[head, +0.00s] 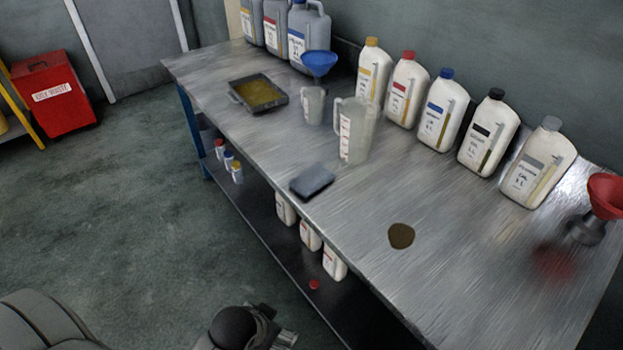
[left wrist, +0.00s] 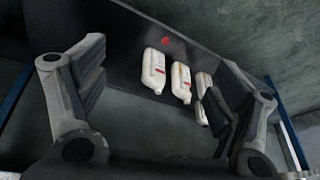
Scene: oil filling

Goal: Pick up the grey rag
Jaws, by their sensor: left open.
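The grey rag (head: 312,181) lies folded flat on the metal workbench (head: 350,225), at its front edge. My left gripper shows partly at the bottom of the head view (head: 272,335), in front of the bench and well apart from the rag. In the left wrist view its two dark-padded fingers (left wrist: 158,95) are spread wide with nothing between them. The rag does not show in the left wrist view. My right gripper is in neither view.
A clear measuring jug (head: 356,130) stands behind the rag. A drip tray (head: 258,93) holds yellowish oil. A brown oil spot (head: 401,236) lies right of the rag. Several white bottles (head: 440,107) line the back. The lower shelf (head: 262,215) holds small bottles.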

